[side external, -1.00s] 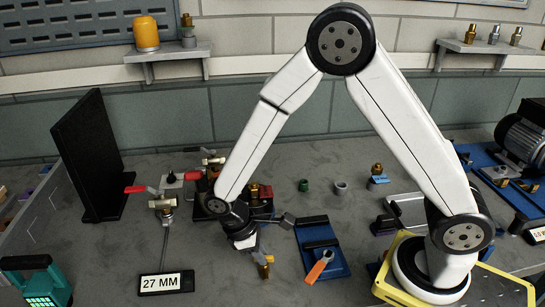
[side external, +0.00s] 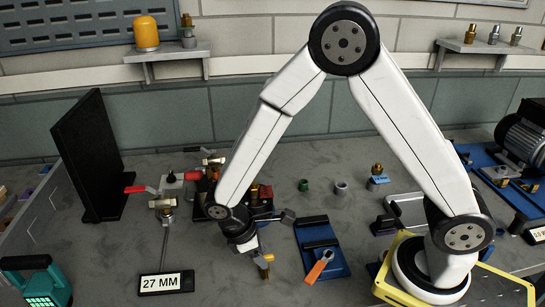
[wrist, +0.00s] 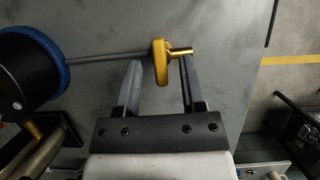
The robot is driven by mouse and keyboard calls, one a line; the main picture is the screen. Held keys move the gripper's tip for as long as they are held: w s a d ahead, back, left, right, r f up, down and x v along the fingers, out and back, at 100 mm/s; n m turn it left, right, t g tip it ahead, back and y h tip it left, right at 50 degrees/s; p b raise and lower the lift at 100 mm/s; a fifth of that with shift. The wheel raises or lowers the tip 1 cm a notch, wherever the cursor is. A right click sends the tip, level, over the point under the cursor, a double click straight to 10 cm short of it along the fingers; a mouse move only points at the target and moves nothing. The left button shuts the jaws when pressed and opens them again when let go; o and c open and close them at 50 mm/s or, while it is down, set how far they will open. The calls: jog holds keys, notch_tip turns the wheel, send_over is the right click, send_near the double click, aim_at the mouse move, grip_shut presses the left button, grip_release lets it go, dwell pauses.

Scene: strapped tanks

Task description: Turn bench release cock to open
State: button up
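A small brass cock with a yellow handle stands low at my gripper in the side view (side external: 264,268); I take it as the bench release cock. In the wrist view its yellow handle (wrist: 159,62) lies between my fingertips, with a brass stem reaching right toward the right finger. A thin grey line runs from the handle's left side. My gripper (wrist: 160,80) is open, its fingers on either side of the handle, with a clear gap at the left finger. Contact at the right finger cannot be told. In the side view my wrist hides part of the cock.
A black cylinder with a blue rim (wrist: 30,70) is close on the left in the wrist view. A valve with a red lever (side external: 163,203) stands left of my gripper, behind a 27 MM sign (side external: 166,283). A blue tray (side external: 322,250) with an orange-ended tool lies to the right.

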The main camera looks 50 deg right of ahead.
dwell(0.3)
jog(key=v, duration=0.7)
jog(key=shift+w+r, duration=0.15)
jog(key=shift+r, duration=0.2)
jog(key=s+d+r+m+t+y, duration=0.1)
jog(key=s+d+m+t+y, duration=0.2)
jog(key=d+m, duration=0.6)
jog(key=s+d+t, duration=0.2)
jog(key=shift+d+r+t, duration=0.15)
jog(key=shift+d+t, duration=0.15)
jog(key=shift+d, duration=0.05)
